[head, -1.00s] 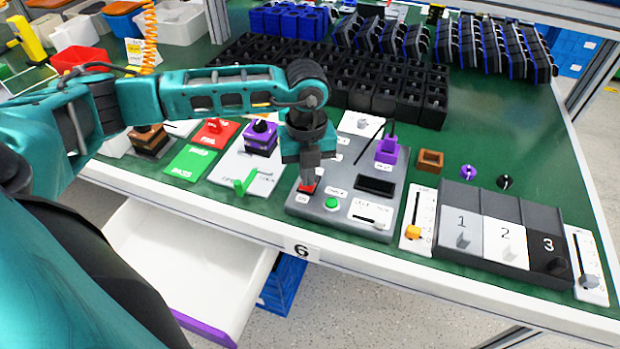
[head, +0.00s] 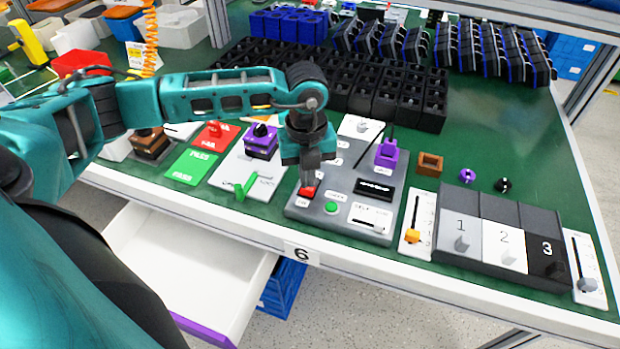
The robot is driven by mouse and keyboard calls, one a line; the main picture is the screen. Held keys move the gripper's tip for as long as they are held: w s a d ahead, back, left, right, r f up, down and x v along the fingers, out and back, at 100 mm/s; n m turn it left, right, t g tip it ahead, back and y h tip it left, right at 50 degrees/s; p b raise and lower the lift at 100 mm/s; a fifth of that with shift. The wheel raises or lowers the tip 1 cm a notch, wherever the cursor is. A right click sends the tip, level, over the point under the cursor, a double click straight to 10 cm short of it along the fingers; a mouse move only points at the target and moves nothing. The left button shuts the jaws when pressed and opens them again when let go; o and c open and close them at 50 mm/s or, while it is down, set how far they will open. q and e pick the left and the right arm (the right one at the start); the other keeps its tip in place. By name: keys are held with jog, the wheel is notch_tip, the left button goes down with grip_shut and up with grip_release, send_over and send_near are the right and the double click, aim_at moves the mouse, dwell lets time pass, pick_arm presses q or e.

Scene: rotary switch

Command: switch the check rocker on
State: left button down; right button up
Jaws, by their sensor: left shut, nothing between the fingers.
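The check rocker is a small red switch (head: 307,192) at the front left of the grey panel (head: 350,223) on the green table. My left gripper (head: 308,183) is shut and empty, pointing down with its fingertips at the rocker. The fingers cover the back part of the rocker, and I cannot tell whether they press on it. A black display (head: 374,190) on the panel shows faint light marks. My right gripper is not in view.
A green button (head: 331,207) and a slider plate (head: 369,218) sit right of the rocker. A purple block (head: 388,152) stands at the panel's back. A green lever (head: 245,186) rises from the white board to the left. An open drawer (head: 185,255) hangs below the table.

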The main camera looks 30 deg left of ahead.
pick_arm(q)
notch_tip(320, 180, up, 6)
jog(key=p, duration=0.3)
jog(key=shift+f, duration=0.25)
dwell(0.4)
